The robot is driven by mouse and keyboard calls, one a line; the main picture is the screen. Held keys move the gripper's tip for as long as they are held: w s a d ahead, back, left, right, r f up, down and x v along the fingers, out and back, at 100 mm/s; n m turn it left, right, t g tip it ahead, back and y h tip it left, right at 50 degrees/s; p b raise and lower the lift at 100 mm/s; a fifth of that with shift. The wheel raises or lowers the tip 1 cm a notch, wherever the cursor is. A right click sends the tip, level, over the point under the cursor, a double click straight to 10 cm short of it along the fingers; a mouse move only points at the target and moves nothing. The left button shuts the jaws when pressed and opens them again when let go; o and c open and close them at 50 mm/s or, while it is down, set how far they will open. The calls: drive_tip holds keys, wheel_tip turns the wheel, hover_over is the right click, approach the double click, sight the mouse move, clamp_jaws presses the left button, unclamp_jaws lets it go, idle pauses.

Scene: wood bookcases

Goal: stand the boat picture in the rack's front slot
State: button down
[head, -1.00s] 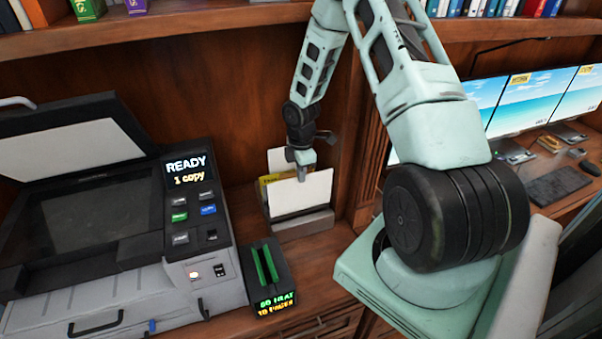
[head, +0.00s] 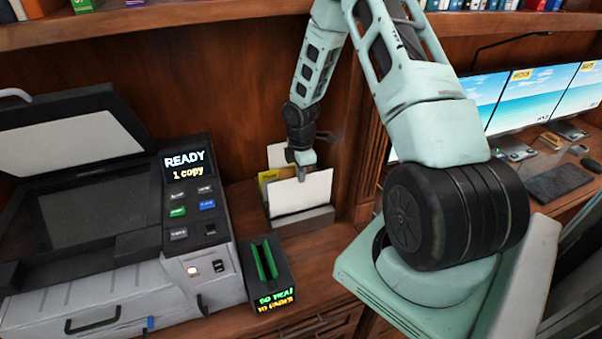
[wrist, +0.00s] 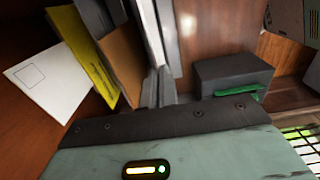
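A blank white card (head: 312,193), which I take as the boat picture with no boat showing, stands upright at the front of the grey rack (head: 303,222). Its lower edge meets the rack's front wall; how deep it sits is hidden. My gripper (head: 302,172) points down at the card's top edge, with its fingers close together on it. In the wrist view narrow grey upright strips (wrist: 158,85) show beyond my gripper's dark front edge; card and fingers are hard to tell apart there.
Behind the card stand a yellow item (head: 268,177) and another pale card (head: 280,157). A copier (head: 130,240) and a small black box with green slots (head: 265,275) stand left of the rack. A wooden wall is close behind; a shelf is above.

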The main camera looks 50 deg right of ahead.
drive_tip(key=shift+f+b, duration=2.2)
drive_tip(key=shift+f, duration=1.1)
drive_tip(key=c, duration=1.6)
unclamp_jaws()
drive_tip(key=shift+r, duration=0.1)
wheel_tip(320, 180, up, 17)
drive_tip(key=b, duration=0.2)
drive_tip(key=shift+r, duration=0.15)
